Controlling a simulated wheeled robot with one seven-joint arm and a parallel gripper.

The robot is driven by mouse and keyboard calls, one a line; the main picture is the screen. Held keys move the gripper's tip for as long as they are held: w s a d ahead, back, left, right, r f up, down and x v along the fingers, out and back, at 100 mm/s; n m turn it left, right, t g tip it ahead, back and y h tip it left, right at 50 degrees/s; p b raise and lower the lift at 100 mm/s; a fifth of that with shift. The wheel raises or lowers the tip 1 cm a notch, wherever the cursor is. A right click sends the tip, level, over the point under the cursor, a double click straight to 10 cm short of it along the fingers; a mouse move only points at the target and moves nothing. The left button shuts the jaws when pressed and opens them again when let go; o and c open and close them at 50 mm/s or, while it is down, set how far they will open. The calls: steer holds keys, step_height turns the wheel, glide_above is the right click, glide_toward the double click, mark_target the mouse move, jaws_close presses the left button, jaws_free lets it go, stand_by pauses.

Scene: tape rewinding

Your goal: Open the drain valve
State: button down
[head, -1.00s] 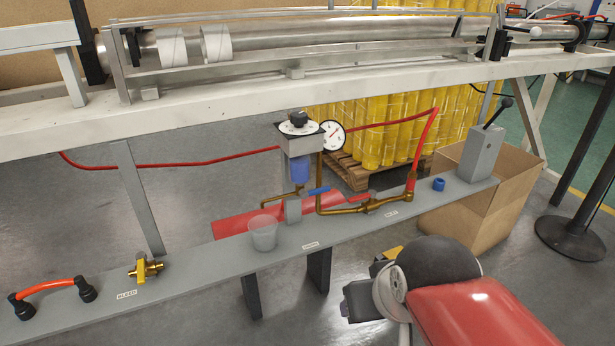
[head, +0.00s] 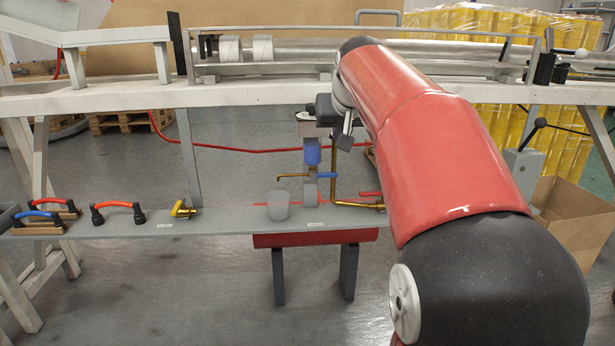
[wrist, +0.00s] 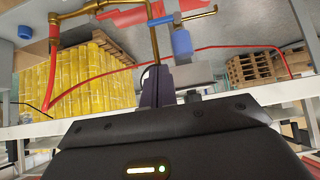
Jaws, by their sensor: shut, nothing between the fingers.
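The filter's blue bowl (head: 312,152) hangs below the regulator. A brass spout (head: 284,179) bends from beneath it above a clear cup (head: 279,207). A small blue lever (head: 327,175) sits beside the spout, pointing right; I take it for the drain valve's handle. In the wrist view, which is upside down, the blue lever (wrist: 160,20), bowl (wrist: 181,42) and brass spout (wrist: 197,14) show beyond my gripper (wrist: 157,74). My gripper is shut and empty, apart from the lever. In the head view my arm hides part of the pipework and gauge.
A grey shelf (head: 225,220) runs below. A grey lever box (head: 522,168) and carton (head: 575,205) are at right. The white bench beam (head: 100,103) crosses above.

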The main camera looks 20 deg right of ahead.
steer(key=shift+w+r, duration=0.1)
steer(key=shift+w, duration=0.1)
steer(key=b, duration=0.1)
glide_above(324, 175)
steer(key=s+d, duration=0.1)
steer(key=s, duration=0.1)
step_height(324, 175, down, 7)
steer(key=shift+w+d+f+b, duration=0.15)
steer(key=shift+f+b, duration=0.5)
steer(key=shift+f, duration=1.4)
